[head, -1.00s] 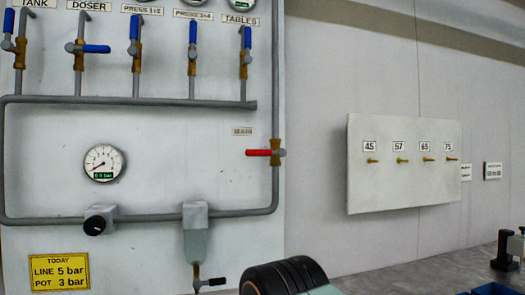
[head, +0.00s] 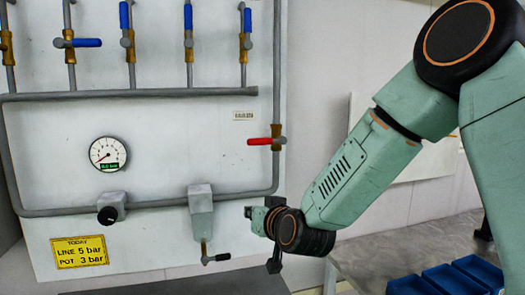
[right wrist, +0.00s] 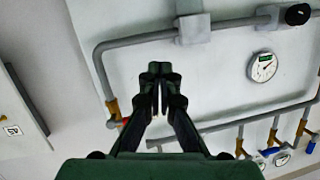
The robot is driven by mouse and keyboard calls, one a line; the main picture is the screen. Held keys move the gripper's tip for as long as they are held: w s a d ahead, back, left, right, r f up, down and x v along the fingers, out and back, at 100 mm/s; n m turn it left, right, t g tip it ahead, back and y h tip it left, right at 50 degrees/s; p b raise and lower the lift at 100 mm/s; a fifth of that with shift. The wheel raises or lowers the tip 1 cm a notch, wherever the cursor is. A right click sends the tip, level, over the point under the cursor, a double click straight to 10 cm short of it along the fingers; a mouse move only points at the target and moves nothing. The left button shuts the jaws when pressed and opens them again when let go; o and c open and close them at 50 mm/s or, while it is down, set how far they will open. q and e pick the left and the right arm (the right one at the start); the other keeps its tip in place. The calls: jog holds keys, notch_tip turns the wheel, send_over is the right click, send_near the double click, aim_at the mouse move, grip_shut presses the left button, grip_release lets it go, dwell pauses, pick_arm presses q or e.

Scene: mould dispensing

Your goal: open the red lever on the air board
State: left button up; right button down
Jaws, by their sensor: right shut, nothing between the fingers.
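The red lever (head: 260,141) is on the brass valve (head: 278,138) at the right side of the white air board (head: 150,125). Its handle lies horizontal, pointing left across the vertical grey pipe. My right gripper (head: 249,212) is below the lever in the head view, in front of the board's lower right, apart from the lever. In the right wrist view, which is upside down, my right gripper (right wrist: 160,73) has its fingers together and empty. A bit of the red lever (right wrist: 125,122) shows there beside a finger; the rest is hidden. My left gripper is not in view.
Several blue-handled valves (head: 128,38) stand along the top. A gauge (head: 108,154), a black knob (head: 109,214) and a grey filter unit (head: 201,207) with a black-handled drain are lower. Blue bins (head: 452,280) sit on the bench at the lower right.

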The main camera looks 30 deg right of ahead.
pick_arm(q)
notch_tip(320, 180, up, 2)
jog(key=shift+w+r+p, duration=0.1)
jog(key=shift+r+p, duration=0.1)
jog(key=shift+p, duration=0.55)
pick_arm(e)
jog(key=w+d+r+t+h, duration=0.1)
jog(key=d+r+t, duration=0.1)
jog(key=r, duration=0.7)
jog(key=w+d+r+t+h, duration=0.2)
jog(key=d+r, duration=0.3)
jog(key=r, duration=0.4)
jog(key=shift+s+d+r, duration=0.1)
jog(key=shift+d+r, duration=0.05)
jog(key=r+p, duration=0.1)
jog(key=p, duration=0.2)
send_over(266, 141)
jog(key=a, duration=0.1)
pick_arm(q)
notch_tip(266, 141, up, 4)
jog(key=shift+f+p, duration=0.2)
jog(key=shift+p, duration=0.1)
pick_arm(e)
jog(key=f, duration=0.3)
jog(key=shift+s+a+f, duration=0.25)
jog(key=shift+s+f, duration=0.05)
jog(key=shift+f, duration=0.1)
jog(key=shift+s, duration=0.1)
